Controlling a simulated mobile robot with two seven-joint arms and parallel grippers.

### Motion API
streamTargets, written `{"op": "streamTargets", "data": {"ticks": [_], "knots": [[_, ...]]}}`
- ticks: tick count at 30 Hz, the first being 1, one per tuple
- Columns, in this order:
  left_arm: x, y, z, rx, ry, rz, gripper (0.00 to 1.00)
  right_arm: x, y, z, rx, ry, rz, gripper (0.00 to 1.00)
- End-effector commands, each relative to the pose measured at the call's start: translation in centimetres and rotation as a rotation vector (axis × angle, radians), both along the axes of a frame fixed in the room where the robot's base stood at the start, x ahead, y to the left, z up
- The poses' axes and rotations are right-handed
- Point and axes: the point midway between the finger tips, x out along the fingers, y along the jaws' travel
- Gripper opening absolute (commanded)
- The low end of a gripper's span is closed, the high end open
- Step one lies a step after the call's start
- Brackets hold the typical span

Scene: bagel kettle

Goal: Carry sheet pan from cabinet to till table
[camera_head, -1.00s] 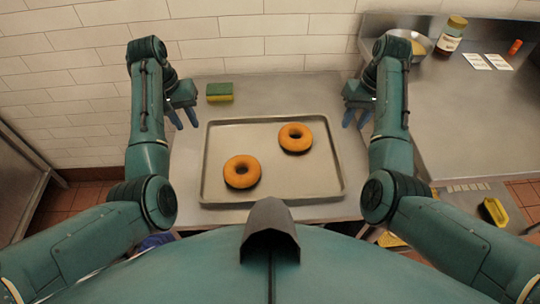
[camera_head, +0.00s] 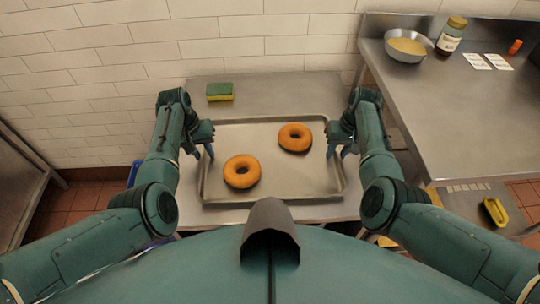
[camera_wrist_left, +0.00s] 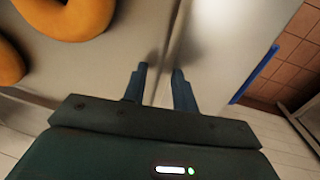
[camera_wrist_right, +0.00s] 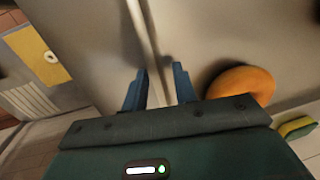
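The sheet pan (camera_head: 270,185) lies flat on a steel surface in the head view, with two bagels on it: one front left (camera_head: 241,183) and one back right (camera_head: 295,147). My left gripper (camera_head: 203,151) is at the pan's left rim. In the left wrist view its fingers (camera_wrist_left: 160,72) are apart, one on each side of the rim. My right gripper (camera_head: 338,152) is at the right rim. In the right wrist view its fingers (camera_wrist_right: 159,75) are apart with the rim between them. Contact with the rim cannot be told.
A green and yellow sponge (camera_head: 220,92) lies behind the pan. A steel table (camera_head: 460,130) at the right carries a bowl (camera_head: 406,47), a jar (camera_head: 450,36), two cards and an orange object. A tiled wall closes the back. A yellow tray (camera_head: 495,211) is lower right.

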Motion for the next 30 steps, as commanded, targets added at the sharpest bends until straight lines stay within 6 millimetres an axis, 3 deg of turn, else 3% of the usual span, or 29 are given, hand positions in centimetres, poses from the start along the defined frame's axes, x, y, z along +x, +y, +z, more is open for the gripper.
{"op": "streamTargets", "data": {"ticks": [8,19,30], "knots": [[0.04,0.02,-0.08,0.0,-0.001,0.001,0.28,0.02,-0.01,-0.08,0.0,-0.001,0.0,0.28],[0.04,-0.12,-0.05,-0.002,-0.001,0.0,0.0,0.02,0.13,-0.05,0.002,0.0,0.001,0.0],[0.04,-0.52,0.01,-0.01,-0.001,-0.003,0.0,0.02,0.54,0.0,0.009,0.0,0.004,0.0]]}}
